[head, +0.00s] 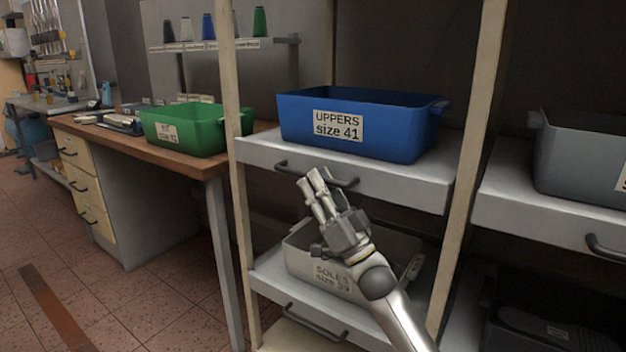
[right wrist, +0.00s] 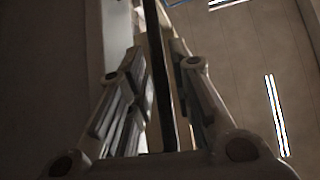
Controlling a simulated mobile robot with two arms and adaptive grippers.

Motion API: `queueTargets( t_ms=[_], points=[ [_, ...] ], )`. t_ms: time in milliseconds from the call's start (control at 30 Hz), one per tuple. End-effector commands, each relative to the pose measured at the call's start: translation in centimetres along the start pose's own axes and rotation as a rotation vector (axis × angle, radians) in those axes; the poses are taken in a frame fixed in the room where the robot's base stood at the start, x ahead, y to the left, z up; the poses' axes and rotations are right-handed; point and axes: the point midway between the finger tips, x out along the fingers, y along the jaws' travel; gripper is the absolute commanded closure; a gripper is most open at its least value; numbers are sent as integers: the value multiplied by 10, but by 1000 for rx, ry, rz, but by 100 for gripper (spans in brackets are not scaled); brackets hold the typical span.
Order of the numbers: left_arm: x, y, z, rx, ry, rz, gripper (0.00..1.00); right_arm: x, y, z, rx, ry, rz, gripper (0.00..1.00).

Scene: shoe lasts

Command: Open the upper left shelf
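The upper left shelf (head: 400,188) is a pale grey board with a dark bar handle (head: 283,167) on its front edge. It sits between two cream posts, its front about level with them. My right gripper (head: 313,181) reaches up from the lower right to this handle. In the right wrist view, its two fingers lie close on either side of a dark bar (right wrist: 158,75), which I take to be the handle. The fingers look shut on it, though the contact is dim. They hide part of the handle in the head view. My left gripper is out of view.
A blue bin (head: 400,125) labelled "UPPERS size 41" stands on the shelf. Below is a grey "SOLES" bin (head: 305,262) on a lower shelf. A grey bin (head: 580,150) stands on the right shelf. A workbench (head: 190,163) with a green bin (head: 200,130) is at left.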

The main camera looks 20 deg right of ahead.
Motion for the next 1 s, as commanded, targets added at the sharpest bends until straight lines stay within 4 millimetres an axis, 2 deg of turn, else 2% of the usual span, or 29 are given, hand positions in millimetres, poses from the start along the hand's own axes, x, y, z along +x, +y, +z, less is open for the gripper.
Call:
queueTargets(
  t_ms=[200, 500, 700, 1000],
  points=[
    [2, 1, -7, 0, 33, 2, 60, 17, 0, 0, 0, -1, 1, 79],
    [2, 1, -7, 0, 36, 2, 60, 19, 0, 0, 0, -2, 1, 79],
    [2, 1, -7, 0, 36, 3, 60, 19, 0, 0, 0, -1, 2, 100],
    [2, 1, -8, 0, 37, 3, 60, 19, 1, 1, 0, -1, 2, 100]
  ],
)
